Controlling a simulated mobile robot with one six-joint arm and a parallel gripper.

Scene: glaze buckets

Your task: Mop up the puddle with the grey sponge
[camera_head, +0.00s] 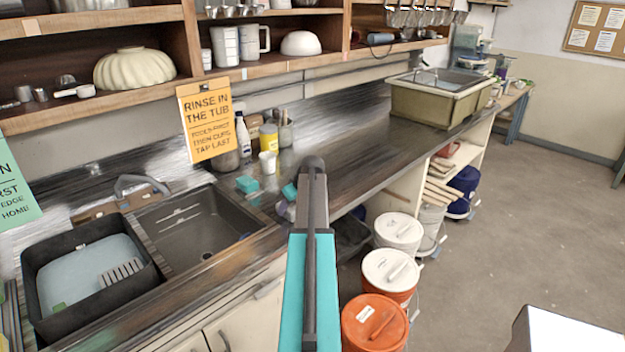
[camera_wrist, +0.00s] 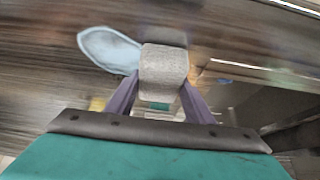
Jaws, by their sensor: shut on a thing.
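My gripper (camera_wrist: 163,88) has purple fingers and is shut on the grey sponge (camera_wrist: 164,66), a pale block with rounded edges, in the wrist view. The puddle (camera_wrist: 106,47) is a light blue patch on the dark counter, just left of the sponge in that view. Its right end meets the sponge's outline in the picture; I cannot tell whether they touch. In the head view my arm covers the middle of the counter, and I cannot make out the puddle or the sponge there.
A sink (camera_head: 205,225) and a black tub (camera_head: 90,270) of water lie left of my arm. A teal block (camera_head: 247,184), a white cup (camera_head: 268,163) and bottles stand behind. The counter (camera_head: 385,155) to the right is clear up to an olive basin (camera_head: 430,103). Lidded buckets (camera_head: 390,268) stand below.

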